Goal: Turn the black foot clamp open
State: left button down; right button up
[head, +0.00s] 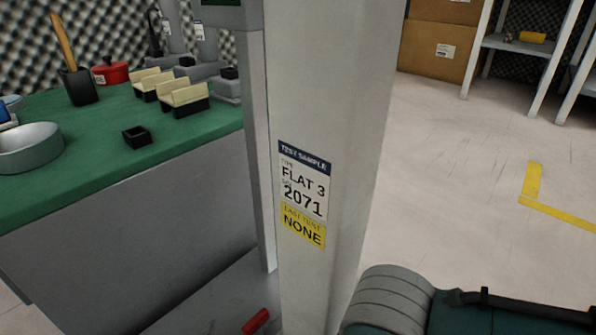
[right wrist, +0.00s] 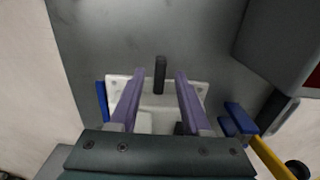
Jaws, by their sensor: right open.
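A short black handle (right wrist: 160,68), which looks like the black foot clamp, stands out from a white plate (right wrist: 200,88) in the right wrist view. My right gripper (right wrist: 160,76) is open, with one purple-grey finger on each side of the handle. Gaps show between the handle and both fingers, so it is not gripped. The fingers and gripper body hide much of the plate. The clamp cannot be made out in the head view. My left gripper is in neither view.
A blue part (right wrist: 102,100) is left of the plate; a blue-and-yellow part (right wrist: 262,150) is right. In the head view, a tall pale panel (head: 325,120) labelled "FLAT 3 2071" stands beside a green-topped bench (head: 75,165). A red piece (head: 256,321) lies low. Open floor (head: 450,180) is at right.

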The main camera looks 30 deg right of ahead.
jog(key=shift+r, duration=0.1)
jog(key=shift+c, duration=0.2)
grip_shut()
